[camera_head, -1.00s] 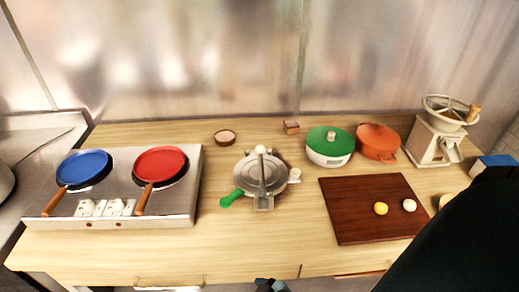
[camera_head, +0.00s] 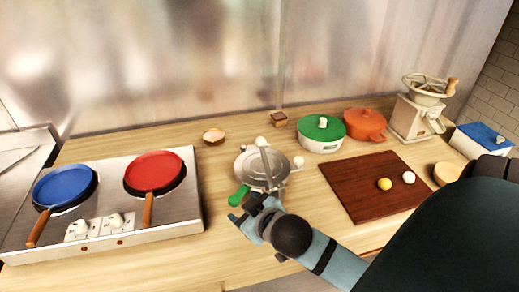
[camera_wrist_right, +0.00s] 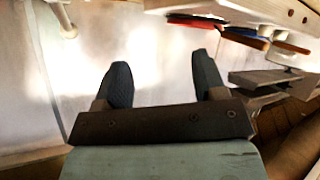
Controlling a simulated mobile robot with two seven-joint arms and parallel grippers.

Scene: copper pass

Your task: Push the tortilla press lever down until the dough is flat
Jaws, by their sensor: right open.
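The metal tortilla press (camera_head: 247,168) stands on the wooden counter, with a round plate and a green handle (camera_head: 238,196) at its front left. Its lever (camera_head: 265,160) shows as a grey bar over the plate with a pale knob (camera_head: 261,142) at its far end. My right gripper (camera_head: 241,209) is just in front of the press, near the green handle; I cannot tell whether it touches. In the right wrist view its two fingers (camera_wrist_right: 162,82) are apart with nothing between them. Any dough inside the press is hidden. My left gripper is out of view.
A stove (camera_head: 175,222) with blue (camera_head: 65,186) and red (camera_head: 154,171) pans is at left. A dark board (camera_head: 350,190) with yellow and white balls lies at right. Green-lidded (camera_head: 322,145) and orange (camera_head: 365,124) pots and a grinder (camera_head: 412,118) stand behind it.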

